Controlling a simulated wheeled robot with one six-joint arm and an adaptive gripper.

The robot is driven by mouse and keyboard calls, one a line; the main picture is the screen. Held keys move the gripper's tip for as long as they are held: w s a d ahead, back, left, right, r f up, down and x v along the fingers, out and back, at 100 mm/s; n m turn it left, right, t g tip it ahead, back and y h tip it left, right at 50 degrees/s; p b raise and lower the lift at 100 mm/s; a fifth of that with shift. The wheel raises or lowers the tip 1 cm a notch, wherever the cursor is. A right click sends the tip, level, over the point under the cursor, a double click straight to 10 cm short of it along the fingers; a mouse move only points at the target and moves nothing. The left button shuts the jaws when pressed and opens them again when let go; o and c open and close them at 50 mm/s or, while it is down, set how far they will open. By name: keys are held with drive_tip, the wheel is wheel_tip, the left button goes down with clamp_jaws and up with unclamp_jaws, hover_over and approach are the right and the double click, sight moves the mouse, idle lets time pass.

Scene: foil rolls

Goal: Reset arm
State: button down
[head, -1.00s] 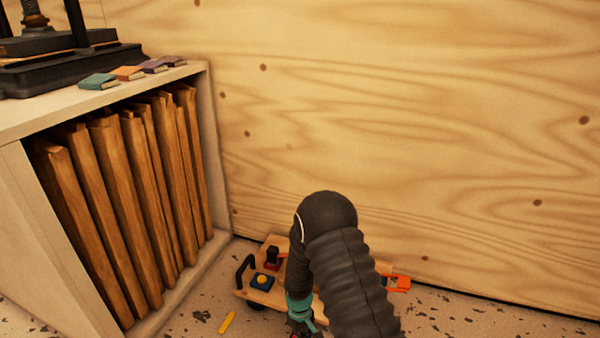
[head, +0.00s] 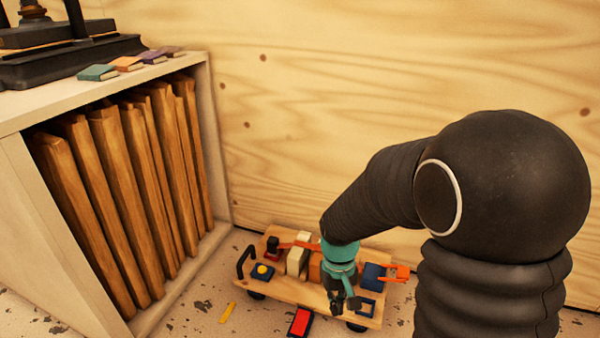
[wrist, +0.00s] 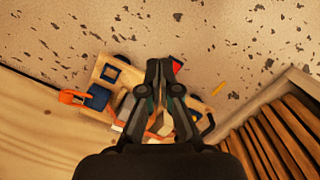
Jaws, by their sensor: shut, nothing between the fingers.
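My gripper (head: 344,303) hangs at the end of my dark arm, pointing down over a low wooden cart in the head view. In the wrist view my gripper (wrist: 161,66) has its two dark fingers together, with nothing between them. It appears to be above the cart, apart from it. The wooden cart (head: 295,289) carries several coloured items, among them a blue block with a yellow knob (head: 263,271), a pale block (head: 297,259) and an orange piece (head: 402,272). My gripper hides part of the cart's middle.
A cabinet (head: 206,140) with upright wooden boards (head: 120,200) stands at left, several small books (head: 98,73) on top. A plywood wall (head: 330,80) closes the back. A red item (head: 300,321) and a yellow strip (head: 227,313) lie by the cart on the speckled floor.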

drive_tip(key=s+d+r+m+t, duration=0.1)
drive_tip(key=s+d+r+t, duration=0.2)
drive_tip(key=s+r, duration=0.3)
drive_tip(key=s+d+r+m+t, duration=0.1)
drive_tip(key=s+d+r+t, duration=0.3)
drive_tip(key=r, duration=1)
drive_tip(key=s, duration=0.3)
drive_tip(key=shift+d+r+m, duration=0.2)
drive_tip(key=shift+r+m, duration=0.2)
